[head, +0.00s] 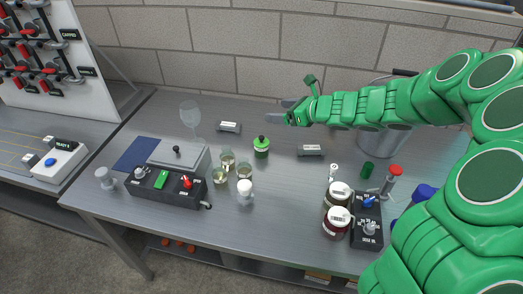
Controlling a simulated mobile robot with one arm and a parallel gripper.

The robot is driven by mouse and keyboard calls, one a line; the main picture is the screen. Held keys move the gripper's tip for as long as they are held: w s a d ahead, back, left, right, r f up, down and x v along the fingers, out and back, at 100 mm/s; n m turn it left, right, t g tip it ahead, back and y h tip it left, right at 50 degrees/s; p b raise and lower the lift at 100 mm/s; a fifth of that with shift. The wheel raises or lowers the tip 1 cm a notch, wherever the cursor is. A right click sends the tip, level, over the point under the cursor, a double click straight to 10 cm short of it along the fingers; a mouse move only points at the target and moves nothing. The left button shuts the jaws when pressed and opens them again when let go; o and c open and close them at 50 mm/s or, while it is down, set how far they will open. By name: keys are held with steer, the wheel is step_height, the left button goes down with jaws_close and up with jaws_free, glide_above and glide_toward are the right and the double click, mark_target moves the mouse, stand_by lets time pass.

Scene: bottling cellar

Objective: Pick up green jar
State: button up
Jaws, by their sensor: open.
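The green jar (261,147) stands upright on the grey metal table, near its middle, and has a dark knob on top. My gripper (287,111) is above and behind it, a little to the right in the head view. Its jaws are open, point left and appear empty. They are apart from the jar. The jar is not covered by my arm.
Small glasses (227,162) and a white-topped jar (245,191) stand close to the green jar's front left. A wine glass (190,115) and control box (167,187) are left. Dark-red jars (336,223) stand front right. A metal bucket (384,138) is behind my arm.

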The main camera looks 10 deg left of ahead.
glide_toward(267, 147)
steer(key=x, duration=0.5)
steer(key=shift+w+d+f, duration=0.1)
steer(key=shift+w+f, duration=0.1)
steer(key=shift+f, duration=0.05)
steer(key=shift+x, duration=3.9)
steer(key=shift+s, duration=0.1)
steer(key=c, duration=1.1)
steer(key=shift+c, duration=0.2)
steer(key=shift+r, duration=0.15)
